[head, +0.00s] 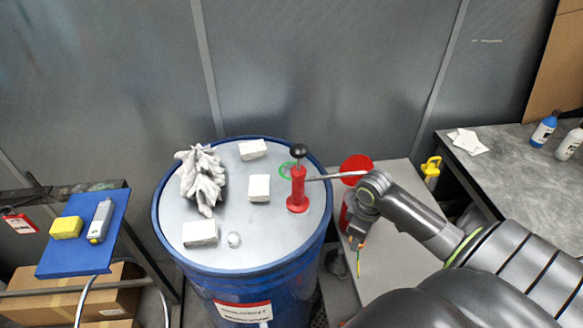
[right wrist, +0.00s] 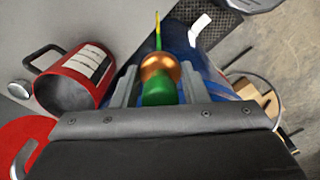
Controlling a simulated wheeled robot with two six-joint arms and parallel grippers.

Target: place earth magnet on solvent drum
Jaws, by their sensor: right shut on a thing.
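The solvent drum (head: 265,290) is a blue drum with a grey lid, standing in the middle of the head view; part of its blue side shows in the right wrist view (right wrist: 182,40). My right gripper (head: 357,238) points down, just right of the drum and outside its rim. It is shut on the earth magnet (head: 358,252), a small green and copper-coloured piece with a yellow-green lead. In the right wrist view the magnet (right wrist: 158,75) sits between the two fingers. My left gripper is not in view.
On the lid stand a red hand pump (head: 298,190) with its spout pointing right, a crumpled grey cloth (head: 202,180) and several white blocks. A red can (right wrist: 75,75) is close to my right gripper. A blue board (head: 85,240) is at left, a grey bench (head: 500,165) at right.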

